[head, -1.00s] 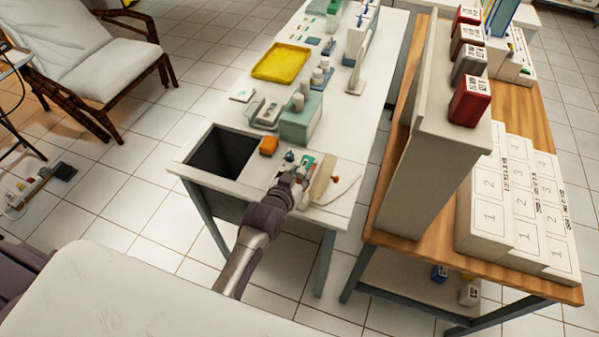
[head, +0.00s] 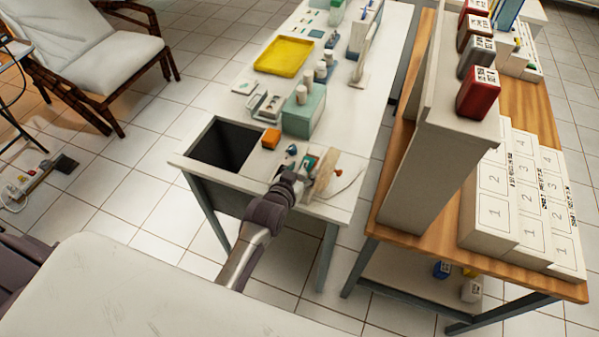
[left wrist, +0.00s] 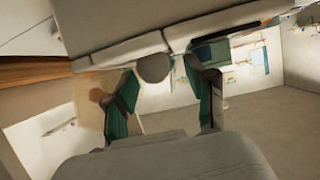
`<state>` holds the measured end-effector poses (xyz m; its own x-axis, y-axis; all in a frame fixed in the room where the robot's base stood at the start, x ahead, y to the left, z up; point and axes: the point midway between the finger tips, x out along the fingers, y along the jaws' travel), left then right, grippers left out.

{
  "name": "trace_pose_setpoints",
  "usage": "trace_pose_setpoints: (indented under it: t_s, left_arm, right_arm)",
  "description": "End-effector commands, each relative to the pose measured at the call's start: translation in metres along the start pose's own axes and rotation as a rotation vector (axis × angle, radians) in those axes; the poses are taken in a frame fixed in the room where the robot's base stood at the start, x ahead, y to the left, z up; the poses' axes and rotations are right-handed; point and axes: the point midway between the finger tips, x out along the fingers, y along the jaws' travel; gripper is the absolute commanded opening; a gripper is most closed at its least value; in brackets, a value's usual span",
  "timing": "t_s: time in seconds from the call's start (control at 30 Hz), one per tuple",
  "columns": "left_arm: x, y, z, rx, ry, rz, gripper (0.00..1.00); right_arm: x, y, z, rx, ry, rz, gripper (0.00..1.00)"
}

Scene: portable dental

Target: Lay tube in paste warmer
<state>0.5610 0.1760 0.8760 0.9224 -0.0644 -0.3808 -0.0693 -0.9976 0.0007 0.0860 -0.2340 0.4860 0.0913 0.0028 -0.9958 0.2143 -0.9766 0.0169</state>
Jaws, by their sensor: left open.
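My left gripper (head: 308,166) is low over the near end of the white table. Its teal fingers also show, spread apart, in the left wrist view (left wrist: 165,88), with no object clearly held between them. A beige upright piece (head: 327,172) with a thin white cable stands just right of the gripper, close to the fingers. I cannot tell whether they touch, or whether this piece is the paste warmer. A small dark blue item (head: 291,150) lies just behind the gripper. I cannot make out the tube; the arm hides part of the tabletop. My right gripper is not in view.
A dark open bin (head: 225,146) is set into the table's left end. An orange block (head: 271,138), a teal box (head: 304,115) and a yellow tray (head: 284,57) lie beyond. A wooden table (head: 540,110) with a tall beige shelf (head: 437,150) stands right.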

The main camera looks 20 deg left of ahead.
Motion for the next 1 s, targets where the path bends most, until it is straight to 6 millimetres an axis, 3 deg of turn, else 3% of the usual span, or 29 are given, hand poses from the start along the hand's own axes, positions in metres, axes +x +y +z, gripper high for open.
trace_pose_setpoints:
  t_s: [0.17,0.6,0.8,1.0]
  left_arm:
    - [-0.014,0.003,0.003,-0.002,-0.005,0.005,0.61]
    - [-0.101,-0.001,0.002,-0.001,-0.003,0.001,0.61]
    - [-0.118,-0.002,0.001,-0.001,-0.001,0.000,0.61]
    - [-0.120,-0.002,0.001,-0.001,-0.001,0.000,0.61]
  right_arm:
    - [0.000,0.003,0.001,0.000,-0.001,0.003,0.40]
    - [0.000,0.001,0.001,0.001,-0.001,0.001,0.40]
    - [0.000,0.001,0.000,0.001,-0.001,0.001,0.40]
    - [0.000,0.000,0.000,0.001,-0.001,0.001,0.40]
